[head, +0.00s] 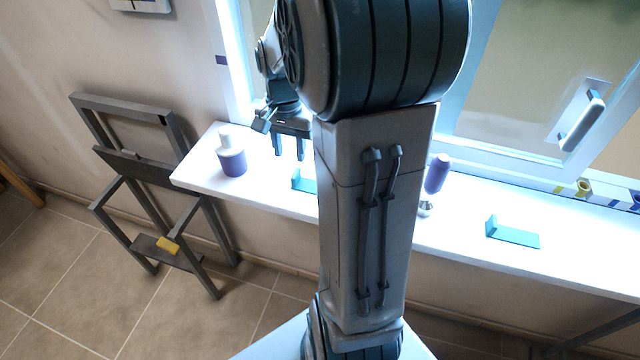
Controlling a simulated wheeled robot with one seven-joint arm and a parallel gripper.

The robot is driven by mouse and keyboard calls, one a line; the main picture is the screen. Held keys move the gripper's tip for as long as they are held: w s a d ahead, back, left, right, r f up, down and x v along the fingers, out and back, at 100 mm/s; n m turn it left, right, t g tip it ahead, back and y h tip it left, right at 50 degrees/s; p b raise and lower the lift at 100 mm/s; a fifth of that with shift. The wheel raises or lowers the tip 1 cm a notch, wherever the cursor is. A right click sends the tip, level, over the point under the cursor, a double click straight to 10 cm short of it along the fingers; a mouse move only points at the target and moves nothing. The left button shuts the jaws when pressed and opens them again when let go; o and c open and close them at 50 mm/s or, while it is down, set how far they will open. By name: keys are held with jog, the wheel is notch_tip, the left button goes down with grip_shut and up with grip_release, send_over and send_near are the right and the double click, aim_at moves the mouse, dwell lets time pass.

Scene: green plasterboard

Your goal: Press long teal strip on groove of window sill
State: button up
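The white window sill (465,226) runs across the view below the window. A teal piece with a raised end (513,235) lies on its right part. A similar teal piece (303,182) shows left of my arm, partly hidden by it. I cannot tell whether either is the long strip or whether they are joined behind my arm. No groove can be made out on the bright sill. My gripper (290,152) points down over the left part of the sill, above and slightly left of the left teal piece. Its two fingers are apart with nothing visible between them.
A white and purple bottle (232,158) stands on the sill left of my gripper. A purple-handled tool (437,175) stands right of my arm. The window handle (582,124) is at right. A grey folding step frame (150,180) leans at the wall. My arm hides the sill's middle.

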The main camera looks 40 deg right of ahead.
aim_at(296, 173)
jog(key=shift+f, duration=0.8)
jog(key=f, duration=0.2)
jog(key=f+p, duration=0.1)
jog(key=f, duration=0.1)
jog(key=shift+s+d, duration=0.25)
jog(key=shift+d, duration=0.15)
jog(key=shift+f, duration=0.65)
grip_shut()
